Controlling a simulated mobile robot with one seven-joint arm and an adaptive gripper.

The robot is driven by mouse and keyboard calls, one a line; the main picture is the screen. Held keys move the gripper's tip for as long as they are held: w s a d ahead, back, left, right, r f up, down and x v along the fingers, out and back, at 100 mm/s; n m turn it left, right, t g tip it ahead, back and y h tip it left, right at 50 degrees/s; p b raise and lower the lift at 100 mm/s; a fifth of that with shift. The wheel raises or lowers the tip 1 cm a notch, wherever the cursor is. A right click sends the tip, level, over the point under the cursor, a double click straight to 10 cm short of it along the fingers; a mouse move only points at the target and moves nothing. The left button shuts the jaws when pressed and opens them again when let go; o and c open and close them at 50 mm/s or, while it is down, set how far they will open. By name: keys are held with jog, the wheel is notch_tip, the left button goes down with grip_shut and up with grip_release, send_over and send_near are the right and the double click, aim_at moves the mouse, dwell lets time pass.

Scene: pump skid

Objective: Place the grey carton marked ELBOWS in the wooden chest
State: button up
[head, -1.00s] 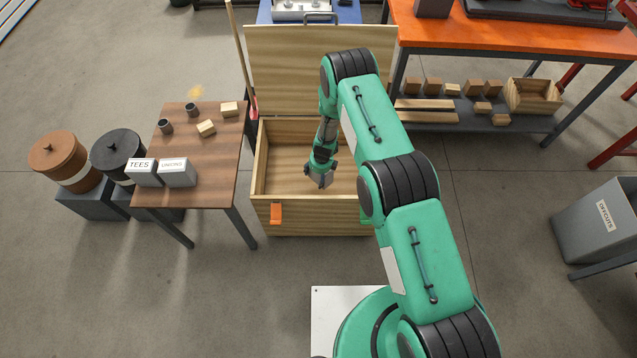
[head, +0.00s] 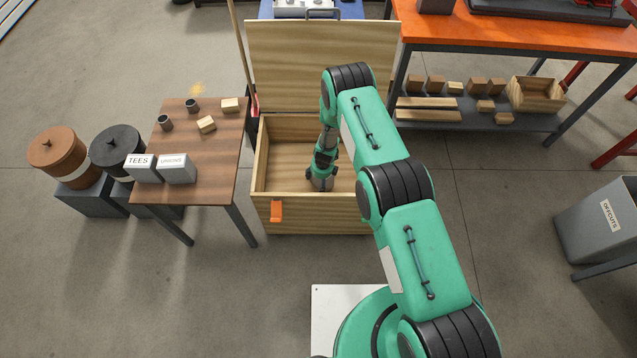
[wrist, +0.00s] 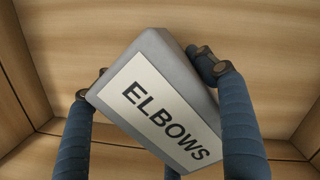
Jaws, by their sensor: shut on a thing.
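The wooden chest (head: 310,214) stands open in the head view, its lid (head: 315,65) raised at the back. My gripper (head: 320,182) is down inside the chest, over its middle. In the wrist view the grey carton (wrist: 165,100) with the white ELBOWS label sits tilted between the fingers of my gripper (wrist: 155,80), which is shut on it. Wooden chest walls and floor surround it in the wrist view. I cannot tell whether the carton touches the chest floor. In the head view the carton is hidden by my gripper and the chest front.
A brown table (head: 205,150) left of the chest holds the TEES carton (head: 141,168), the UNIONS carton (head: 177,169), small cups and wooden blocks. A broom handle (head: 238,60) leans beside the chest. An orange workbench (head: 520,40) stands at the right. Floor right of the chest is clear.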

jog(key=shift+f, duration=1)
jog(key=shift+f+b, duration=0.15)
jog(key=shift+b, duration=0.15)
jog(key=o, duration=1.5)
jog(key=shift+s+d+r+p, duration=0.2)
jog(key=shift+r+p, duration=0.3)
jog(key=shift+r, duration=1.55)
jog(key=shift+s+d+r+p, duration=0.25)
jog(key=shift+r+p, duration=0.3)
jog(key=shift+r, duration=1.45)
jog(key=shift+s+d+r+p, duration=0.2)
jog(key=shift+r+p, duration=0.3)
jog(key=shift+r, duration=1.55)
